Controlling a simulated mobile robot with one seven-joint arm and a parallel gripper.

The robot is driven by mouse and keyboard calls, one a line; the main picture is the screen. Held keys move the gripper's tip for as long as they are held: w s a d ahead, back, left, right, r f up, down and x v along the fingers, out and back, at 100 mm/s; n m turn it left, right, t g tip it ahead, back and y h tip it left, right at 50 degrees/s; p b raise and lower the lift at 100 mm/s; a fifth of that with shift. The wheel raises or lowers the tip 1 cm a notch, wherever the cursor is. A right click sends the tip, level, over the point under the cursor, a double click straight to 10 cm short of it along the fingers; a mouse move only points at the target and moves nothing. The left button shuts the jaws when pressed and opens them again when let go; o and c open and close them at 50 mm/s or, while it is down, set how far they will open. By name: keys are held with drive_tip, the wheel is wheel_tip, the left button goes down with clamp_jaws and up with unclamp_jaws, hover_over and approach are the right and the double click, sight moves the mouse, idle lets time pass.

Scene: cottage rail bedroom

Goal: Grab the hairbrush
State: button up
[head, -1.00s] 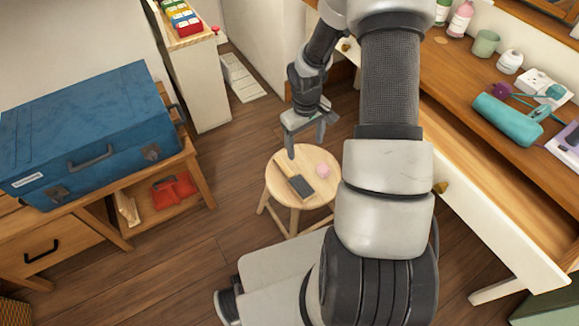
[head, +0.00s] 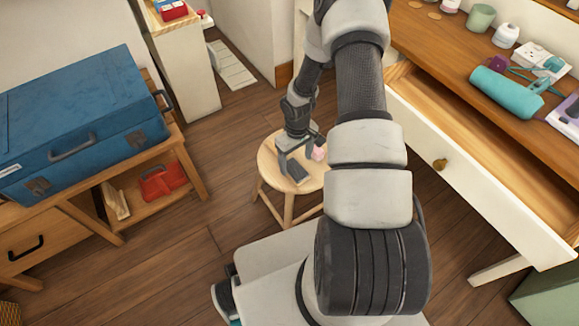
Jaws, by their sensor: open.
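The hairbrush (head: 299,174) lies on the round wooden stool (head: 268,168). Its dark rectangular head shows, and its light wooden handle is mostly hidden behind my gripper. My gripper (head: 298,160) is open and points down at the stool, right over the brush. One finger is on the left of the brush and the other is towards the upper right. I cannot tell whether the fingers touch the brush or the stool top.
A small pink object (head: 318,153) sits on the stool close to my gripper. A blue case (head: 75,125) on a wooden bench is at left. A white desk (head: 480,170) with an open drawer is at right. The floor left of the stool is clear.

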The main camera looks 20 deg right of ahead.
sight(295, 169)
wheel_tip(295, 169, down, 5)
drive_tip(key=shift+w+f+b, duration=0.1)
drive_tip(key=shift+b, duration=0.85)
drive_tip(key=c, duration=1.2)
